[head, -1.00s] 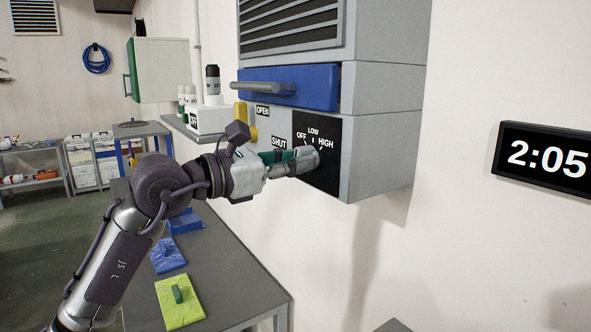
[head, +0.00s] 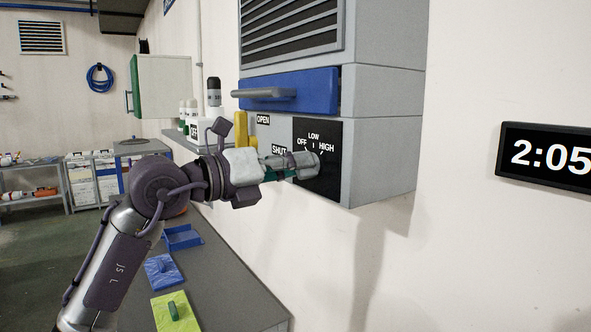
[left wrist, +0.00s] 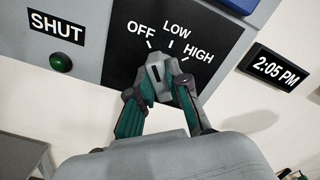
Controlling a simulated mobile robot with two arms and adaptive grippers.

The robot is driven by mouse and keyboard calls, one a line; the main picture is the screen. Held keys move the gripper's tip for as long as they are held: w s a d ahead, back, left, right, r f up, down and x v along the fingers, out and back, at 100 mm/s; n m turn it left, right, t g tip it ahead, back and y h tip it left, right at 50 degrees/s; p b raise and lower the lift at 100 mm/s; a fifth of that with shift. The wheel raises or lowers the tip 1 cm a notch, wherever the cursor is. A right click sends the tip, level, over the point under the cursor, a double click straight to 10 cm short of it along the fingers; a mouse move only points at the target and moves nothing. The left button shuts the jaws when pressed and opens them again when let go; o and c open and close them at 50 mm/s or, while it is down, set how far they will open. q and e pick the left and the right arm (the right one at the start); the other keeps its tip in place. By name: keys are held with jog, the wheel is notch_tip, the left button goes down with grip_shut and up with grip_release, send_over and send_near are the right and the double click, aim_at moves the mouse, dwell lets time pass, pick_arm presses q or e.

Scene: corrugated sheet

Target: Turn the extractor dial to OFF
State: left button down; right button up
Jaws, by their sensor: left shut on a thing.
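The extractor dial (left wrist: 155,72) is a grey knob on a black panel (left wrist: 195,30) marked OFF, LOW and HIGH, best seen in the left wrist view. Its raised grip leans slightly left of straight up, toward the OFF tick; I cannot tell whether it lines up exactly. My left gripper (head: 303,163) is shut on the dial, with one teal-and-grey finger on each side of it. In the head view the fingers hide the dial, and the OFF, LOW and HIGH labels show above them. My right gripper is not in view.
Left of the panel are a SHUT label (left wrist: 56,23) with a green button (left wrist: 61,62) and a yellow handle (head: 240,130). A blue drawer front with a grey bar (head: 263,93) is above. A bench (head: 225,285) with blue and green items lies below. A clock (head: 548,157) hangs right.

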pick_arm(q)
jog(key=shift+r+n, duration=0.1)
jog(key=shift+n, duration=0.5)
jog(key=c, duration=1.1)
grip_release()
jog(key=shift+a, duration=0.1)
jog(key=v, duration=1.2)
jog(key=shift+w, duration=0.1)
